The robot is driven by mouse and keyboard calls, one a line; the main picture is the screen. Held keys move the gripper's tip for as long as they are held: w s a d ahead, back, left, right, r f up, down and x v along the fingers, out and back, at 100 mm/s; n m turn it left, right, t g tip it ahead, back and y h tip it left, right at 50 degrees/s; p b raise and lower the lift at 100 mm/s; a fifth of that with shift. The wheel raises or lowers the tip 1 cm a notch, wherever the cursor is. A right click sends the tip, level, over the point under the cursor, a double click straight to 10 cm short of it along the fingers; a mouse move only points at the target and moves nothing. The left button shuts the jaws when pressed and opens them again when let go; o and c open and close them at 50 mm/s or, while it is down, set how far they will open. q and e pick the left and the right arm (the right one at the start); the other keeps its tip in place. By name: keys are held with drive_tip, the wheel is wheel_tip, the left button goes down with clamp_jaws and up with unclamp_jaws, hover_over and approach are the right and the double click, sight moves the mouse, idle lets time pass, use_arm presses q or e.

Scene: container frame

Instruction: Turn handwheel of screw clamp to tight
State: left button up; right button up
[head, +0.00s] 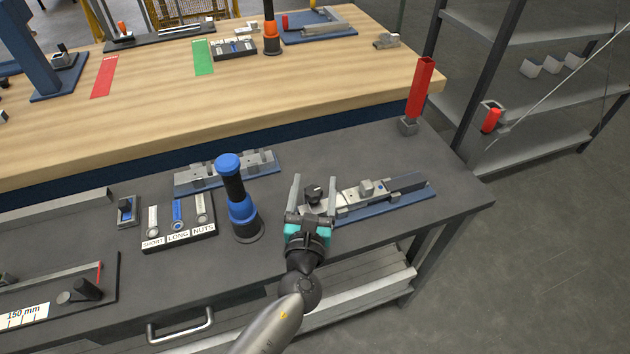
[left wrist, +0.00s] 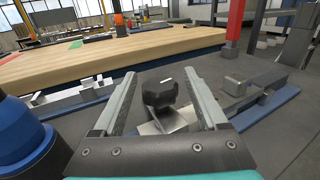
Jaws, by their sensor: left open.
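The screw clamp (head: 408,184) lies on a blue base plate on the dark bench, right of the middle in the head view. Its dark handwheel (head: 314,191) is at the clamp's left end; in the left wrist view the black lobed handwheel (left wrist: 160,93) shows near the middle. My left gripper (head: 315,184) is open, with one finger on either side of the handwheel. In the left wrist view a gap shows between the handwheel and each finger, so it is not gripped. My right gripper is not in view.
A blue and black post (head: 244,212) stands close left of my left gripper. A labelled tray (head: 178,236) and a second blue-based fixture (head: 228,183) are further left. A red post (head: 420,85) stands behind the clamp. Bare bench lies right of the clamp.

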use_arm(q)
drive_tip(key=shift+w+d, duration=0.1)
drive_tip(key=shift+w, duration=0.6)
drive_tip(key=shift+c, duration=0.2)
clamp_jaws()
